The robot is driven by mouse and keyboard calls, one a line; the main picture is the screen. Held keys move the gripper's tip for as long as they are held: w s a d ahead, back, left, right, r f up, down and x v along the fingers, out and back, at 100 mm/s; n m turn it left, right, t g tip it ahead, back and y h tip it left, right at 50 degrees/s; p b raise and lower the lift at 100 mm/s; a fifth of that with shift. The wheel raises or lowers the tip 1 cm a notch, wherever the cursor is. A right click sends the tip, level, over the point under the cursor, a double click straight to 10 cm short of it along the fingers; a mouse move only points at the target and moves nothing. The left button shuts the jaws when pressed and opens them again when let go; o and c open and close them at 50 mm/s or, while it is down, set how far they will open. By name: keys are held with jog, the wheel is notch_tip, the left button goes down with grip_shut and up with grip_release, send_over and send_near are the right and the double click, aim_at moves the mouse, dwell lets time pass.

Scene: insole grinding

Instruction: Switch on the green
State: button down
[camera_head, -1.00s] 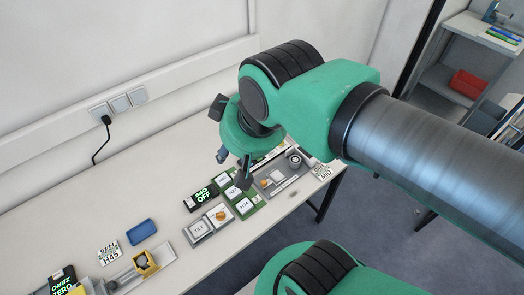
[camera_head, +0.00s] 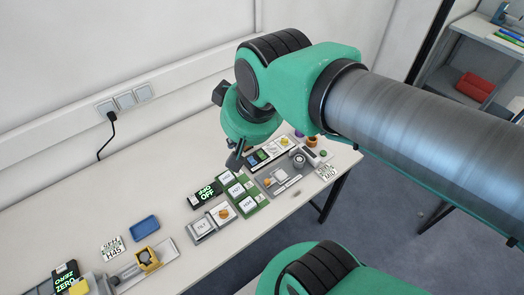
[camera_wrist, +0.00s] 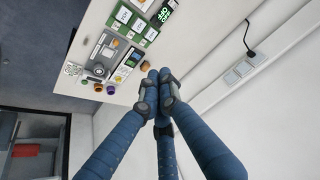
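A green block with white label plates (camera_head: 238,190) lies on the table; it also shows at the top of the wrist view (camera_wrist: 138,25). A control strip (camera_head: 266,153) with blue, green and yellow patches lies behind it; it also shows in the wrist view (camera_wrist: 125,66). A small green knob (camera_head: 323,153) sits at the table's right end. My gripper (camera_head: 236,158) hangs above the table near the green block, apart from it as far as I can tell. In the wrist view my gripper's blue fingers (camera_wrist: 158,78) come together at the tips with nothing visible between them.
A black box with a green OFF display (camera_head: 204,196), a grey module with a dial (camera_head: 280,180) and a grey two-part module (camera_head: 209,223) crowd the green block. A blue tray (camera_head: 145,227) lies left. Wall sockets (camera_head: 124,101) with a black cable are behind. The table's back left is clear.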

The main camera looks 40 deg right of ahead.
jog(key=w+d+f+m+g, duration=0.1)
jog(key=w+d+f+m, duration=0.35)
jog(key=w, duration=0.35)
jog(key=m+g+b, duration=0.2)
jog(key=m, duration=1)
send_over(260, 153)
jog(key=s, duration=0.3)
jog(key=s+f+x, duration=0.1)
jog(key=s+x, duration=0.2)
jog(key=x, duration=0.9)
jog(key=s+x, duration=0.2)
jog(key=x, duration=1)
jog(key=shift+f, duration=0.2)
jog(key=b+x, duration=0.1)
jog(key=x, duration=0.3)
jog(key=b+x, duration=0.1)
jog(key=x, duration=0.4)
jog(key=b+x, duration=0.1)
jog(key=x, duration=0.4)
jog(key=shift+s, duration=0.25)
